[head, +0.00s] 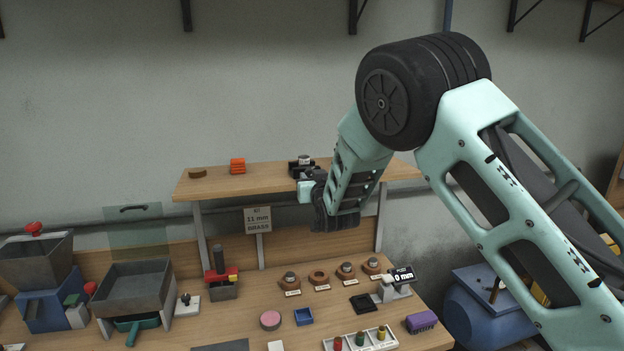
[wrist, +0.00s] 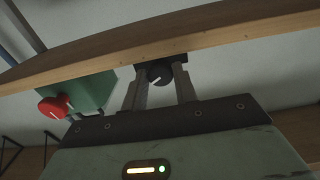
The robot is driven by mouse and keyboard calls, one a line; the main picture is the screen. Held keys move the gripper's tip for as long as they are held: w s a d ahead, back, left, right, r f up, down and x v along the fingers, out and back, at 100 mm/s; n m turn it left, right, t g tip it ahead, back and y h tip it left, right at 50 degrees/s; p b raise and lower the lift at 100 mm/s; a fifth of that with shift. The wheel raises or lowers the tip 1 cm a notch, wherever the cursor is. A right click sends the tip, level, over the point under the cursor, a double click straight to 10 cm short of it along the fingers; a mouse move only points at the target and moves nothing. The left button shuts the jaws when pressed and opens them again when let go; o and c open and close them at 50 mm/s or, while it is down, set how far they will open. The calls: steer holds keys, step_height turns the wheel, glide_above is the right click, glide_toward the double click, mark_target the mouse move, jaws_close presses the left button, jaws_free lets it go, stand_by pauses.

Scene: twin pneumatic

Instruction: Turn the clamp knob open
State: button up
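A black round knob (wrist: 159,72) with a white pointer line shows in the wrist view, just under the wooden shelf edge. My gripper (wrist: 160,80) has one grey finger on each side of the knob. The gap between the fingers is about as wide as the knob, and I cannot tell whether they press on it. In the head view my gripper is at the front edge of the raised shelf (head: 262,176), beside a small dark clamp-like device (head: 301,164). My wrist hides its fingers and the knob there.
A green box with a red knob (wrist: 53,107) is left of my fingers in the wrist view. On the shelf are an orange block stack (head: 237,166) and a brown disc (head: 197,174). The bench below holds brown ring holders (head: 319,278), a display (head: 403,275) and trays.

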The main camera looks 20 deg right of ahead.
steer(key=n+b, duration=0.3)
steer(key=shift+b, duration=0.4)
steer(key=o, duration=1)
steer(key=shift+c, duration=0.2)
steer(key=shift+s, duration=0.15)
steer(key=s+b, duration=0.6)
steer(key=s, duration=1.1)
steer(key=shift+b, duration=0.3)
